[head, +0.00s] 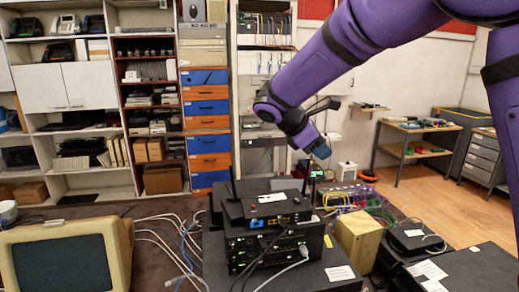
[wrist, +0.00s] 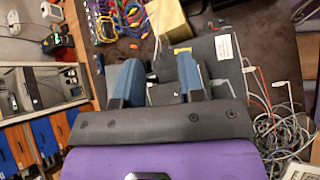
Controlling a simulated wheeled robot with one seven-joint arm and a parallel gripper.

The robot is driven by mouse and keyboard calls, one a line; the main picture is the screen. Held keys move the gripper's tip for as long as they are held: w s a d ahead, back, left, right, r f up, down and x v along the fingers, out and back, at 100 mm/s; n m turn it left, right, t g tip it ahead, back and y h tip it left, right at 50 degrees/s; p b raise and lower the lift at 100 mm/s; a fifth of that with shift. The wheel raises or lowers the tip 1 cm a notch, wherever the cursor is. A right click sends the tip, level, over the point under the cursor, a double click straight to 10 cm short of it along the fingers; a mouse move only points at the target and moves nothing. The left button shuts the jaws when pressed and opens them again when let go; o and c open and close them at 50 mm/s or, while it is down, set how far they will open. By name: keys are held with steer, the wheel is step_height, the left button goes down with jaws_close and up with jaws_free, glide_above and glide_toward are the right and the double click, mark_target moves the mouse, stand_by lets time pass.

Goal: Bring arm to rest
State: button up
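My purple arm (head: 350,40) reaches in from the upper right of the head view and slopes down to the left. My gripper (head: 320,152) hangs in the air above the back of the table, beyond the stack of network devices. In the wrist view its two blue fingers (wrist: 159,62) stand apart with a gap between them. I see nothing held; the grey surface in the gap appears to lie below and apart. The fingertips are small in the head view.
A black router (head: 265,208) with upright antennas tops the device stack, close below my gripper. A yellowish box (head: 357,238), coiled cables (head: 345,197) and an old monitor (head: 62,262) share the table. Shelves (head: 85,130) line the back wall. Open floor (head: 440,205) shows at right.

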steer(key=s+d+r+m+y, duration=0.3)
steer(key=s+d+r+m, duration=0.1)
steer(key=s+d, duration=0.35)
steer(key=s+d+m+t+y, duration=0.1)
steer(key=s+d+m+y, duration=0.2)
steer(key=s+m, duration=0.4)
steer(key=s+d+m+t+y, duration=0.1)
steer(key=s+d+m+y, duration=0.2)
steer(key=s, duration=1.5)
steer(key=d+m, duration=0.1)
steer(key=m, duration=0.2)
steer(key=shift+s+f+m+t, duration=0.25)
steer(key=shift+s+m+t, duration=0.05)
steer(key=shift+s+m, duration=0.1)
